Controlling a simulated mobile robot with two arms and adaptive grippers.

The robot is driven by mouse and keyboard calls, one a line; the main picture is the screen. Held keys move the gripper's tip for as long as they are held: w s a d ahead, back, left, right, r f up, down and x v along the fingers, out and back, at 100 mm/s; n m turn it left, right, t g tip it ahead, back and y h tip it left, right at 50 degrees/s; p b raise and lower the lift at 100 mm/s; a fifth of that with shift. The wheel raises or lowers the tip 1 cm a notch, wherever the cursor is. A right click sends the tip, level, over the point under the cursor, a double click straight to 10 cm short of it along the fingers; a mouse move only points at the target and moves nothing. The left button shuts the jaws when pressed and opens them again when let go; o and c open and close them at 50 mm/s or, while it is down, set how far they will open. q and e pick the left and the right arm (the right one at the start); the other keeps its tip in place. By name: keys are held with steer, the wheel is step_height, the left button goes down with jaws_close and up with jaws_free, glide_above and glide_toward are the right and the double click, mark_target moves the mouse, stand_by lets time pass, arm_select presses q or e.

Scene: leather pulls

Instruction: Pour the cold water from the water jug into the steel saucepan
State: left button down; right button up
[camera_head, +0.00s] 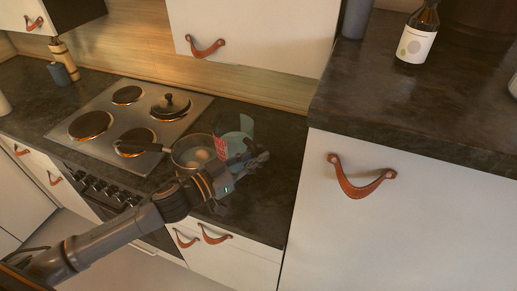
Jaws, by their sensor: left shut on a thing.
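The steel saucepan (194,152) stands on the dark counter just right of the hob, its long dark handle pointing left over the hob's edge. Something pale and round shows inside it. My left arm reaches in from the lower left, and my left gripper (246,163) is at the saucepan's right side. It is shut on a clear, glassy thing that appears to be the water jug (246,124). The gripper hides much of the jug, so its tilt and water level cannot be told. My right gripper is out of view.
A red patterned item (220,147) and a teal round thing (235,145) sit close behind the gripper. A lidded dark pot (171,106) stands on the hob (113,122). A tall cabinet with a raised dark top (400,105) and a bottle (416,38) bounds the right.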

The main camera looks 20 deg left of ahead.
mark_target(230, 153)
arm_select(q)
step_height(230, 153, down, 7)
steer(key=s+n+t+y+p, duration=0.1)
steer(key=s+n+y+p, duration=0.1)
steer(key=a+r+n, duration=0.1)
steer(key=n, duration=0.1)
steer(key=w+a+r+n+p, duration=0.1)
steer(key=a+r+n, duration=0.1)
steer(key=w+a+r+n, duration=0.1)
steer(key=a+r+n, duration=0.1)
steer(key=shift+w+a+r+n+p, duration=0.2)
steer(key=shift+r+n+p, duration=0.05)
steer(key=shift+n+p, duration=0.15)
steer(key=shift+f, duration=0.1)
steer(key=shift+a, duration=0.1)
steer(key=shift+w+a+r+n+p, duration=0.15)
steer(key=shift+a+r+n+p, duration=0.2)
steer(key=shift+n, duration=0.25)
steer(key=shift+w+a+r+n, duration=0.25)
steer(key=shift+a+n, duration=0.15)
steer(key=shift+n, duration=0.3)
